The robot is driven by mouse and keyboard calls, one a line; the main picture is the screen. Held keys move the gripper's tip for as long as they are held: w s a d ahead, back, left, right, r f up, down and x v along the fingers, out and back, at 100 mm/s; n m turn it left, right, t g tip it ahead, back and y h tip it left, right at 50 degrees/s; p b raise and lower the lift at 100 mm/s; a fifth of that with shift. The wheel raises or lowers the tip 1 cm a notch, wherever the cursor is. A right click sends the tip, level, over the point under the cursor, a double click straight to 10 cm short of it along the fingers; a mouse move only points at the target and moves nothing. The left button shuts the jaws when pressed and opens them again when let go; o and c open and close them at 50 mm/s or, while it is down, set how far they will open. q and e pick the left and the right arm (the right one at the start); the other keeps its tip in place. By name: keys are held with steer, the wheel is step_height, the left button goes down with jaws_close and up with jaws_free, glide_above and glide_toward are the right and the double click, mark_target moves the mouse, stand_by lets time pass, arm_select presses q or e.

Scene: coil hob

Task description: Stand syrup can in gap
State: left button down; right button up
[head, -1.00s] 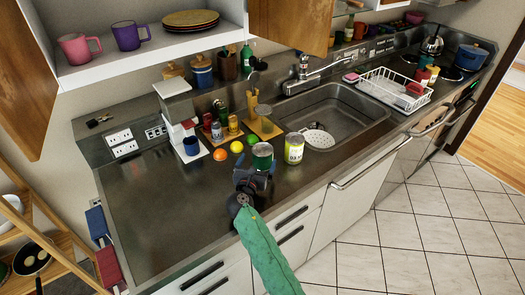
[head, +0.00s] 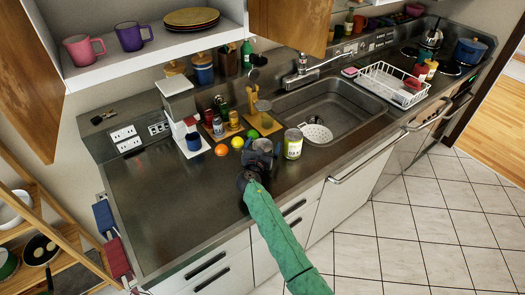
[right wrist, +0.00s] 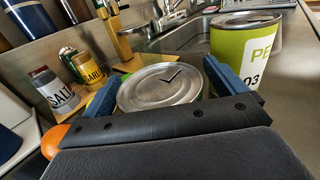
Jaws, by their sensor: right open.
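A can with a silver lid (right wrist: 160,88) and a green side stands upright on the counter; I take it as the syrup can, though its label is hidden. In the head view the can (head: 263,145) is mostly covered by my right gripper (head: 258,157). In the right wrist view my right gripper (right wrist: 162,82) is open, with a blue finger on each side of the can. I cannot tell whether they touch it. A yellow-green can (head: 293,144) with a white label stands upright just to the right. My left gripper is not in view. I cannot tell which gap is meant.
Salt (right wrist: 45,90) and garlic (right wrist: 88,70) jars stand behind. The sink (head: 330,108) is behind and right. The counter's left part (head: 165,215) is clear.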

steer(key=shift+s, duration=0.1)
steer(key=c, duration=1.5)
steer(key=shift+r, duration=0.15)
steer(key=shift+c, duration=0.2)
